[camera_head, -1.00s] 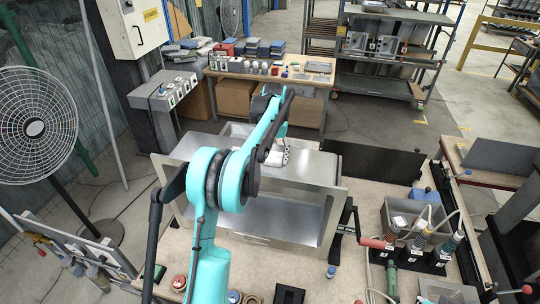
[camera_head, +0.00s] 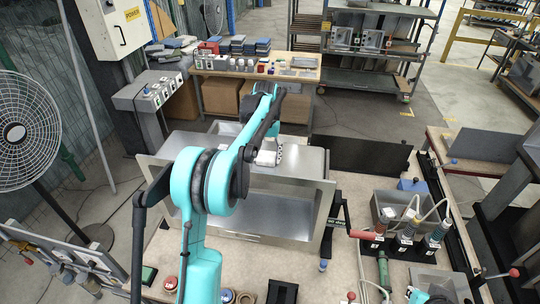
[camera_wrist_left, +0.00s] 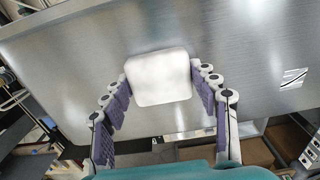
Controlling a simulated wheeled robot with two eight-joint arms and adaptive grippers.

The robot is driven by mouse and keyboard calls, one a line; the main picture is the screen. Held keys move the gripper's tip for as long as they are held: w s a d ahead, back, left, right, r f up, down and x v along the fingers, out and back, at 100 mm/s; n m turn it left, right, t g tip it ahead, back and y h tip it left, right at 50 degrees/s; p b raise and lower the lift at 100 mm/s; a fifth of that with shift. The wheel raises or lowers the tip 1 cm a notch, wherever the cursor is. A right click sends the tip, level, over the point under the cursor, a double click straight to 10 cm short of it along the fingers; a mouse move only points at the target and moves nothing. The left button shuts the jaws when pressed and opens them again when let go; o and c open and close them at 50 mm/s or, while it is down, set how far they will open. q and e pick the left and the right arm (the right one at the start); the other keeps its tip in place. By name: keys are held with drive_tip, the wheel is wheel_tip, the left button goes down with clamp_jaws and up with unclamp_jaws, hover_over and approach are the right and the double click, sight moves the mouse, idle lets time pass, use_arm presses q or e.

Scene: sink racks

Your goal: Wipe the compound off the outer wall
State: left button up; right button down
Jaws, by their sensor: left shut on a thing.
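A grey metal sink unit (camera_head: 285,181) stands on the workbench, its open front facing me. My left gripper (camera_head: 268,157) is at its far side, just above the top's back edge. In the left wrist view, a white rounded pad (camera_wrist_left: 158,78) sits between the purple-lined fingers of my left gripper (camera_wrist_left: 160,88), which is shut on it. Behind the pad is a brushed metal wall (camera_wrist_left: 75,60); I cannot tell whether the pad touches it. A white patch with dark strokes (camera_wrist_left: 293,78) is on this wall at the right. I cannot make out any compound. My right gripper is not in view.
A black panel (camera_head: 360,155) stands right of the sink. A grey bin (camera_head: 398,207) and several corded tools (camera_head: 405,240) crowd the bench's right side. A back table (camera_head: 255,68) holds stacked items. A fan (camera_head: 20,130) stands at left.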

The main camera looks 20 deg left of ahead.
sight(250, 159)
use_arm(q)
drive_tip(key=a, duration=0.2)
drive_tip(key=shift+s+a, duration=0.35)
drive_tip(key=shift+a, duration=0.45)
drive_tip(key=shift+s+a+r, duration=0.1)
drive_tip(key=shift+s+a, duration=0.1)
drive_tip(key=shift+a, duration=0.45)
drive_tip(key=shift+s+a, duration=0.2)
drive_tip(key=shift+a, duration=0.4)
drive_tip(key=shift+s+a, duration=0.25)
drive_tip(key=shift+a, duration=0.65)
drive_tip(key=shift+s+a, duration=0.25)
drive_tip(key=shift+a, duration=0.6)
